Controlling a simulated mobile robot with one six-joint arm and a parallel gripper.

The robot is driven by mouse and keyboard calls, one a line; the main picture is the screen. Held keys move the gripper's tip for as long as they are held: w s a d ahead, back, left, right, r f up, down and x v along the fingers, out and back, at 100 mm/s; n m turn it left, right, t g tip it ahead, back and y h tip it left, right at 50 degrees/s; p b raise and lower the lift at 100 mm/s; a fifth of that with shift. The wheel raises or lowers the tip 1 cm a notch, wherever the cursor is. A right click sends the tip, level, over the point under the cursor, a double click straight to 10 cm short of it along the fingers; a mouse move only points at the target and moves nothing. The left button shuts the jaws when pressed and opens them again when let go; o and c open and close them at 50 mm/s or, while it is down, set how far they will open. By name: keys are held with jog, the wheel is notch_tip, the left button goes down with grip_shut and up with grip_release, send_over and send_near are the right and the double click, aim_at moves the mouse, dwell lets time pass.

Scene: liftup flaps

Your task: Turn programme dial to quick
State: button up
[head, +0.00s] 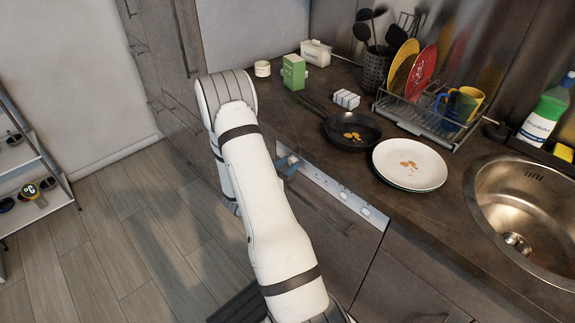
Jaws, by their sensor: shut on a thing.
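The white control panel (325,184) runs along the front of the built-in appliance, just under the counter edge. Small round controls (344,196) show on its right half. My gripper (288,166) is at the left end of the panel, partly behind my white arm. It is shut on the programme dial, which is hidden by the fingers. The dial's setting and the panel's markings are too small to read.
A black pan (352,132) and white plates (410,164) stand on the counter (440,210) above the panel. A dish rack (425,122) and a sink (520,215) are to the right. The wooden floor (130,230) at left is clear.

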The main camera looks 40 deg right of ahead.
jog(key=o, duration=1)
jog(key=shift+c, duration=0.2)
jog(key=s+a, duration=0.1)
jog(key=a, duration=0.6)
jog(key=shift+a+b, duration=0.3)
jog(key=shift+a, duration=0.1)
